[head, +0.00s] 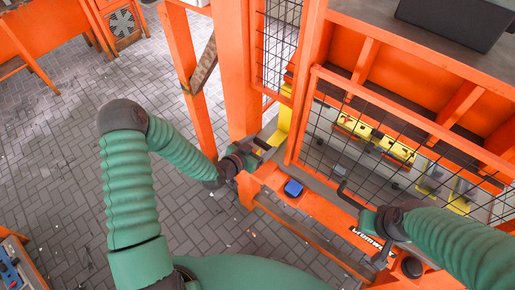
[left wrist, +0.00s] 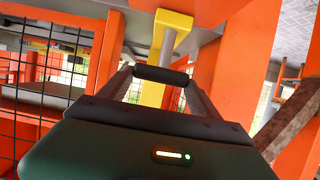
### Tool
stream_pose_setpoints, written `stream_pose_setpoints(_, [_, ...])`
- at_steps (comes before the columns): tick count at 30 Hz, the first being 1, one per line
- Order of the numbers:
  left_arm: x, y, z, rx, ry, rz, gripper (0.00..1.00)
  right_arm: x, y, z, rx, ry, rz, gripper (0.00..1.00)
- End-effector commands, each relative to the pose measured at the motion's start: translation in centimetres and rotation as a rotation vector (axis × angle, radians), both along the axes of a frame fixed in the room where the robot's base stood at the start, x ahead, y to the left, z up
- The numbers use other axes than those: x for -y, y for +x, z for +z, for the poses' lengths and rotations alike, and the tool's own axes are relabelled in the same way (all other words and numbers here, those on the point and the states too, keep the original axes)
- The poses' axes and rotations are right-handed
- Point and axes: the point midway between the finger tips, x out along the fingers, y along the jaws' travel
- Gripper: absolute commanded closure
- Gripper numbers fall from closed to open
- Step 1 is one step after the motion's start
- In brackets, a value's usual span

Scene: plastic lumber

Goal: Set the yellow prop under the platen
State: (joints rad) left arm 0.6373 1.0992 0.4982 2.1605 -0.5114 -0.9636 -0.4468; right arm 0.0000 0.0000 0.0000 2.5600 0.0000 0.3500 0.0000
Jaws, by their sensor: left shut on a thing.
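My left gripper (head: 262,147) is at the prop's near side. In the left wrist view its fingers (left wrist: 160,75) close on the dark crossbar, with the yellow body just beyond. My right gripper (head: 360,225) is over the orange front beam, its fingers spread and empty. I cannot clearly make out the platen; the orange frame and mesh hide much of the inside.
An orange mesh guard (head: 400,132) stands right of the prop, with yellow machine parts (head: 395,150) behind it. A blue button (head: 293,188) sits on the front beam (head: 318,208). A dark box (head: 460,20) rests on top. Paved floor (head: 60,140) is open at left.

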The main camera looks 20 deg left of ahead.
Motion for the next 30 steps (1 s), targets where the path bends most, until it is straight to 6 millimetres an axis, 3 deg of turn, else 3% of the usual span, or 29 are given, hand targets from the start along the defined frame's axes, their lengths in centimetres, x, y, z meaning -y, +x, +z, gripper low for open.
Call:
stream_pose_setpoints(4, [0.8,2.2,0.1,0.007,0.003,0.000,1.00,0.0,0.0,-0.7,0.000,0.000,0.000,1.00])
stream_pose_setpoints(13, [0.9,2.7,0.3,0.009,-0.001,0.002,1.00,0.0,0.0,-0.6,0.000,0.000,0.000,1.00])
stream_pose_setpoints(14, [0.9,2.7,0.3,0.009,-0.001,0.003,0.26,0.0,0.0,-0.6,0.000,0.000,0.000,1.00])
stream_pose_setpoints(19, [0.9,2.6,0.3,0.007,0.000,0.002,0.05,0.0,0.0,-0.6,0.000,0.000,0.000,1.00])
stream_pose_setpoints(30, [0.6,1.9,0.4,0.004,0.000,0.001,0.05,0.0,0.0,-0.7,0.000,0.000,0.000,1.00])
